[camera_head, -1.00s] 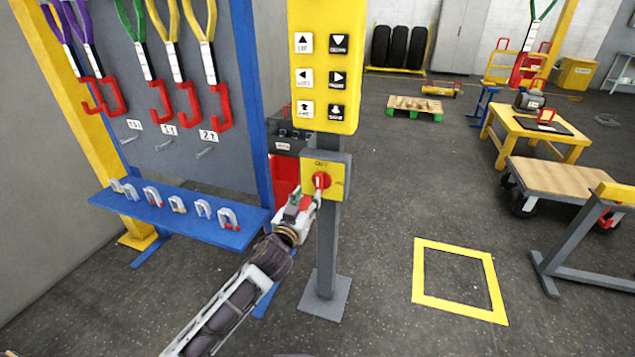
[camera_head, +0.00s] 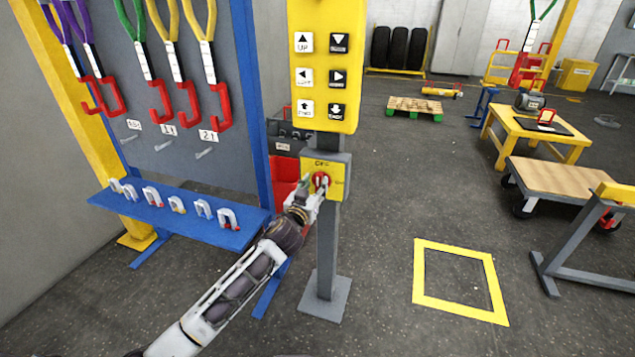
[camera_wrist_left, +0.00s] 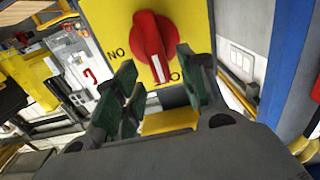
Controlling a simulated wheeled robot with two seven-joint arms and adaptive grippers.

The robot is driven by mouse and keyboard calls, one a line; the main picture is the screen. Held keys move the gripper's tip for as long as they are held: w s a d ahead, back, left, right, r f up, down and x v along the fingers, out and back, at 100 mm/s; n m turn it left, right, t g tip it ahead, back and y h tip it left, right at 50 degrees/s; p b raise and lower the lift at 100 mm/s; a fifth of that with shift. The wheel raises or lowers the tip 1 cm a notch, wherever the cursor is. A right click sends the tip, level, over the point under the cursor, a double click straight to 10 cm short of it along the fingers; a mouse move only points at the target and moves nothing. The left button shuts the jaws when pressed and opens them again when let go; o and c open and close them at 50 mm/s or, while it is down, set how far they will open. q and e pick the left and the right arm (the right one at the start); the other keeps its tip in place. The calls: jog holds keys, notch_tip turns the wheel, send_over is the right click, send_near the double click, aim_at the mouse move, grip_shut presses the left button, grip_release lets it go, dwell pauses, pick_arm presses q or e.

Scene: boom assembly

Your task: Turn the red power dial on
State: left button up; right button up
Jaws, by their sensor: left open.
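The red power dial (camera_head: 320,180) sits on a yellow-faced box (camera_head: 309,189) on a grey post. It also shows in the left wrist view (camera_wrist_left: 152,45), where its white mark points down toward lettering that my fingers partly hide. The letters "NO" show to its left there. My left gripper (camera_head: 318,187) is at the dial, coming from below. My right gripper is not in view.
A yellow panel with arrow buttons (camera_head: 320,65) is above the dial box on the post. A blue rack (camera_head: 225,238) with shackles and hanging slings stands at left. A yellow floor square (camera_head: 418,272) lies to the right on open floor.

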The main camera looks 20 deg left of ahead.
pick_arm(q)
jog(key=shift+w, duration=1.45)
grip_shut()
